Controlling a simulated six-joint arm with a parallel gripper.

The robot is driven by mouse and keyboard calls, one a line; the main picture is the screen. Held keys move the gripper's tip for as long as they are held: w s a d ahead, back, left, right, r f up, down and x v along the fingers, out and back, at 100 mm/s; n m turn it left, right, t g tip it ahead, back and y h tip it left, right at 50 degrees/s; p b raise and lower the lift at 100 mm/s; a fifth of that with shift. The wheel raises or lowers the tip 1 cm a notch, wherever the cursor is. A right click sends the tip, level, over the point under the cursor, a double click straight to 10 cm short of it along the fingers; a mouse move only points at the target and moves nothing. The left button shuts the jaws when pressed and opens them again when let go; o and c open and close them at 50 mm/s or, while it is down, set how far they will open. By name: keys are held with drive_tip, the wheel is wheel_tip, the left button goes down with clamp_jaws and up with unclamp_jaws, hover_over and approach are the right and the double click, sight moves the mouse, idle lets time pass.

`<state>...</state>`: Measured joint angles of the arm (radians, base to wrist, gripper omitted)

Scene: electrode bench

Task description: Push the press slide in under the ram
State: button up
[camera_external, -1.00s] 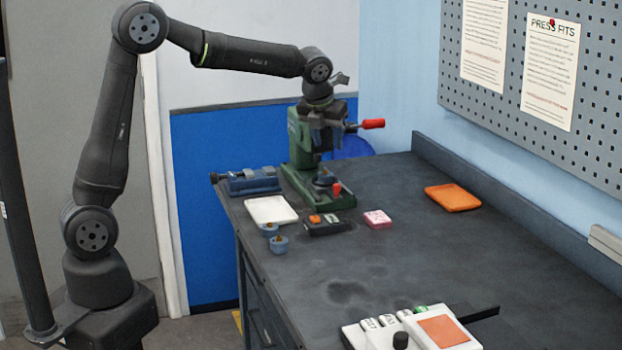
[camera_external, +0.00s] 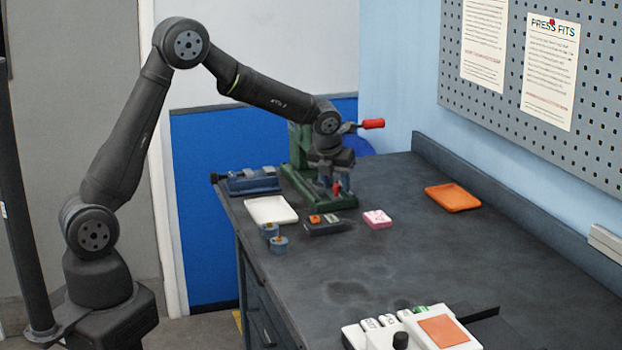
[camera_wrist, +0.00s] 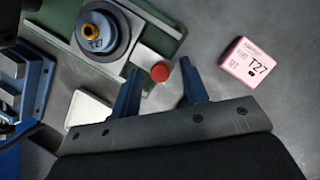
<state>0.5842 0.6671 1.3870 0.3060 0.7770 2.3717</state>
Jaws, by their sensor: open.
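The green press (camera_external: 300,150) stands at the far end of the bench, with a red-handled lever (camera_external: 373,124) at its upper right. The knob also shows in the external view (camera_external: 336,188). My gripper (camera_wrist: 158,67) is open, low over the front of the press, and hides much of the slide in the external view. The ram is not clearly visible.
A pink block marked T27 (camera_wrist: 249,65) sits right of my gripper. A black block with an orange top (camera_external: 328,227), a white tray (camera_external: 271,210), two round blue parts (camera_external: 279,245) and a blue vise (camera_external: 252,181) stand nearby.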

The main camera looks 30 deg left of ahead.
clamp_jaws()
drive_tip(key=w+a, duration=0.4)
drive_tip(key=a, duration=0.1)
drive_tip(key=shift+w, duration=0.4)
drive_tip(key=shift+c, duration=0.2)
unclamp_jaws()
drive_tip(key=shift+w, duration=0.1)
drive_tip(key=shift+o, duration=0.2)
drive_tip(key=shift+r, duration=0.1)
drive_tip(key=v, duration=1.7)
